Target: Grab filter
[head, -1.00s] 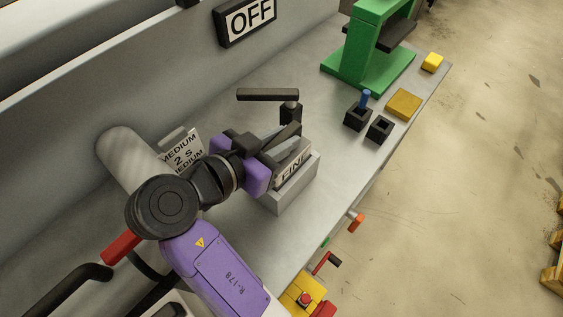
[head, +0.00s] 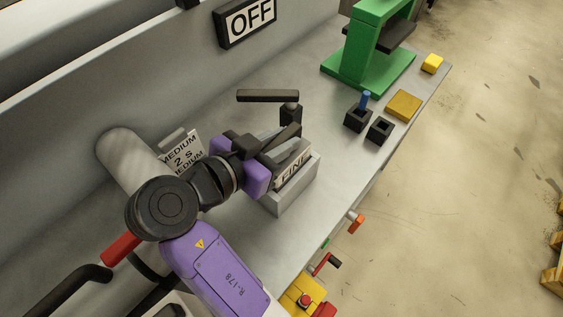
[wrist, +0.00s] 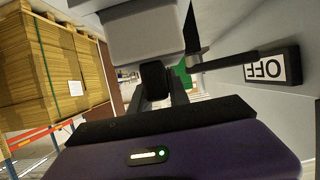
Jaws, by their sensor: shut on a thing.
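The filter, a pale block with a "FINE" label (head: 294,171), sits at the top of a light grey box-shaped holder (head: 291,201) on the bench, in the middle of the head view. I cannot tell how deep it is in the holder. My gripper (head: 288,150), with purple and black parts, is at the filter's upper back side and is shut on it. The fingertips are partly hidden by the gripper body. In the wrist view, a light grey block (wrist: 143,36) shows at the top, beyond the dark gripper body.
A black lever (head: 267,96) stands close behind my gripper. A "MEDIUM 2 S" sign (head: 184,154) and a pale cylinder (head: 132,160) are to the left. Black sockets (head: 379,129) and a green press (head: 368,50) stand to the right.

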